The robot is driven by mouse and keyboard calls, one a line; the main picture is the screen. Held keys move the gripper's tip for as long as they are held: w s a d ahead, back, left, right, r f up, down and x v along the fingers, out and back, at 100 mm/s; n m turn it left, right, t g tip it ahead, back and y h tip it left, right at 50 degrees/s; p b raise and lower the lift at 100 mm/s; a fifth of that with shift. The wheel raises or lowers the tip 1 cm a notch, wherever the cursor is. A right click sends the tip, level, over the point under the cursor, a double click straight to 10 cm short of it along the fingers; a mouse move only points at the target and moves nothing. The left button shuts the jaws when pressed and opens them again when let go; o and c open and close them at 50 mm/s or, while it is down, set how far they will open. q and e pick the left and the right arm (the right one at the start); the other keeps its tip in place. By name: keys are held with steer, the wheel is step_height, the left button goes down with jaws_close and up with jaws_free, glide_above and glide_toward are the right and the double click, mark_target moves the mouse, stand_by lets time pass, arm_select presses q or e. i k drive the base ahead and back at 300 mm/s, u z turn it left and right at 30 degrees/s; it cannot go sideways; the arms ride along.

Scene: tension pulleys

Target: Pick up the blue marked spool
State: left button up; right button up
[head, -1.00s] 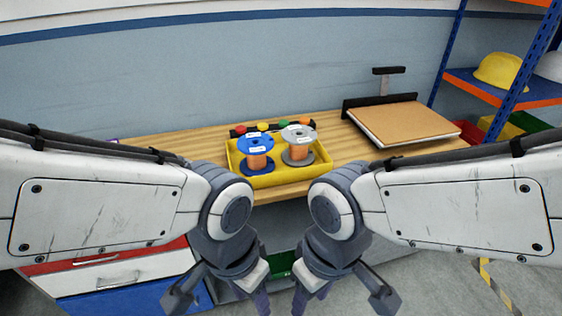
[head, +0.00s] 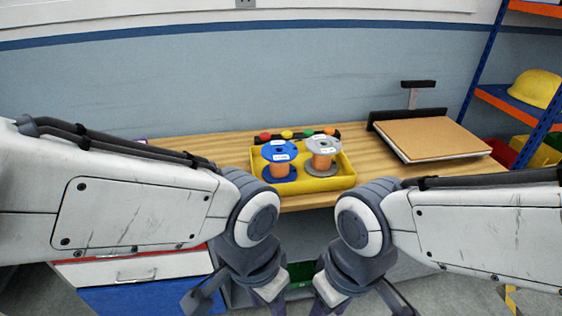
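The blue marked spool (head: 280,151) stands upright in a yellow tray (head: 328,184) on the wooden bench. It has blue flanges, an orange-copper winding and a white label on top. A grey spool (head: 323,145) with the same winding stands just to its right in the tray. My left gripper (head: 235,303) and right gripper (head: 362,303) hang low in front of the bench, below and nearer than the tray, apart from both spools. Their fingers are partly cut off by the bottom edge of the picture. Each shows spread fingers with nothing seen between them.
Several coloured knobs (head: 287,134) line a dark strip behind the tray. A brown board (head: 432,139) lies on the bench at the right. A shelf with a yellow helmet (head: 536,89) stands at the far right. Drawers (head: 140,272) are below the bench at left.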

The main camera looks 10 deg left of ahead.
mark_target(279, 153)
steer(key=z, duration=1)
steer(key=i, duration=1.45)
steer(key=u, duration=0.65)
